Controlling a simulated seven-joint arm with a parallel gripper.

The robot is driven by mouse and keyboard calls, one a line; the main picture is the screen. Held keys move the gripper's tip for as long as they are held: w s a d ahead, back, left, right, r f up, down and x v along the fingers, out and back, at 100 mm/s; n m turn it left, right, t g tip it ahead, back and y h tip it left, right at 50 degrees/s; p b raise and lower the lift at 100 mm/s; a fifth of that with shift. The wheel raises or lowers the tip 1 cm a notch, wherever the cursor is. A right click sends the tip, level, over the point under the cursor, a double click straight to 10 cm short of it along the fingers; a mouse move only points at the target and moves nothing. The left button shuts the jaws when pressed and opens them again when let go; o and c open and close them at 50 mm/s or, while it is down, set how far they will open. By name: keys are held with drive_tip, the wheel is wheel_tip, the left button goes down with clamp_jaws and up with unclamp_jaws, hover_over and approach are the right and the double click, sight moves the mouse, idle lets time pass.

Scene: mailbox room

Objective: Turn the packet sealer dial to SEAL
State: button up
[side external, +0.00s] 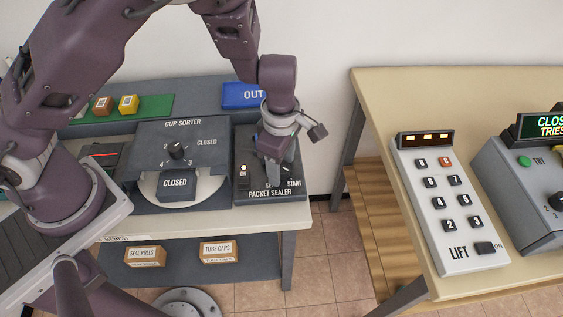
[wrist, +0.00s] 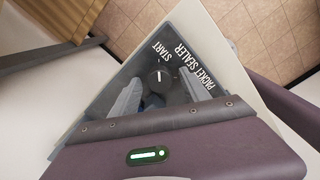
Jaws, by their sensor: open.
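The packet sealer (side external: 243,196) is a dark grey box at the right end of the bench, with an ON switch (side external: 243,174) on its left side. Its round black dial (wrist: 160,78) has a white pointer line and shows between my fingers in the wrist view. The pointer runs roughly up and down in that view; I cannot tell which label it marks. My gripper (side external: 274,178) is open, low over the sealer, with one finger on each side of the dial. In the side view it hides most of the dial and part of the SEAL label. START is readable.
The cup sorter (side external: 182,145) with its own dial stands left of the sealer. A blue OUT tray (side external: 243,95) lies behind. A separate table with the lift keypad (side external: 450,200) is to the right, across a gap. Boxes sit on the shelf below.

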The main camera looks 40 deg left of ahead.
clamp_jaws()
drive_tip(key=shift+m, duration=0.3)
drive_tip(key=m, duration=0.6)
drive_tip(key=shift+m, duration=0.4)
drive_tip(key=m, duration=0.3)
drive_tip(key=shift+w+m, duration=0.1)
drive_tip(key=shift+m, duration=2.5)
